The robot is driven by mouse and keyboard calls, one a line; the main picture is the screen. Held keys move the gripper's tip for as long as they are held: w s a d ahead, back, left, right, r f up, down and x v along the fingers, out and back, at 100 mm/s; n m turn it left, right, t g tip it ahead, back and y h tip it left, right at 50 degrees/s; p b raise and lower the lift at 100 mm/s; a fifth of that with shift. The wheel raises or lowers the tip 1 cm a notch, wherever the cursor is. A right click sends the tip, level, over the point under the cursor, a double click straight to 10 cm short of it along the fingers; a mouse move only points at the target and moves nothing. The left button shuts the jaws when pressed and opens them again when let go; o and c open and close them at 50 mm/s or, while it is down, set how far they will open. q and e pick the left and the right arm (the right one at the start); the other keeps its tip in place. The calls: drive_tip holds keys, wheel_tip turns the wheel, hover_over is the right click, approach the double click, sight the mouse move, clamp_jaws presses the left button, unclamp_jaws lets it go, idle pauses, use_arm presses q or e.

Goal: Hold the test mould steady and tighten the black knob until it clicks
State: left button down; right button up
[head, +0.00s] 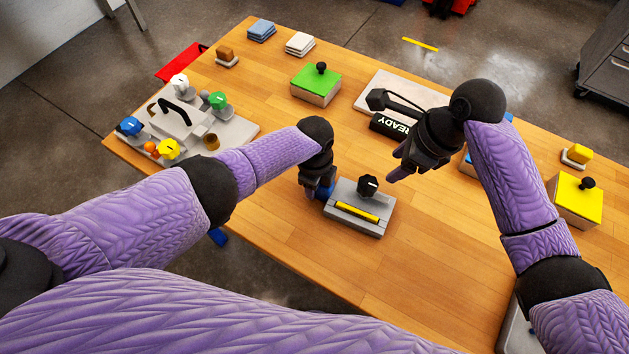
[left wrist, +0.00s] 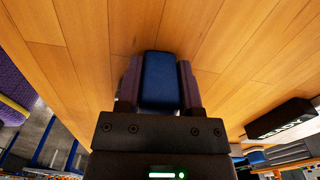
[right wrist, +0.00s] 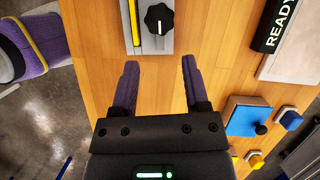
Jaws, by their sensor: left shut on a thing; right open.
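The test mould (head: 345,222) is a grey block on the wooden table, with a yellow bar along its front. The black knob (head: 368,186) stands on its top; in the right wrist view the knob (right wrist: 159,18) carries a white mark. My left gripper (head: 318,192) is shut on a blue grip at the mould's left end; the blue grip (left wrist: 160,82) fills the jaws in the left wrist view. My right gripper (head: 396,166) is open and empty, above and to the right of the knob, apart from it; its spread fingers (right wrist: 159,68) show in the right wrist view.
A black READY sign (head: 390,126) stands behind the mould by a pale plate (head: 375,88). A grey fixture with coloured knobs (head: 237,132) is at the left. A green-lidded box (head: 316,82) and a yellow-lidded box (head: 575,205) stand further off. The table front is clear.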

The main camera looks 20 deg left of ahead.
sight(369, 183)
drive_tip(key=shift+o, duration=2.3)
drive_tip(key=shift+a+n, duration=0.1)
drive_tip(key=shift+n, duration=0.6)
drive_tip(key=a+r+m+h, duration=0.2)
drive_tip(key=m, duration=1.6)
drive_tip(key=a+r+m+h, duration=0.1)
drive_tip(key=a+m+h, duration=0.1)
drive_tip(key=m, duration=1.6)
drive_tip(key=shift+g, duration=0.3)
drive_tip(key=f, duration=1.2)
drive_tip(key=shift+w+d, duration=0.2)
drive_tip(key=shift+w, duration=0.05)
clamp_jaws()
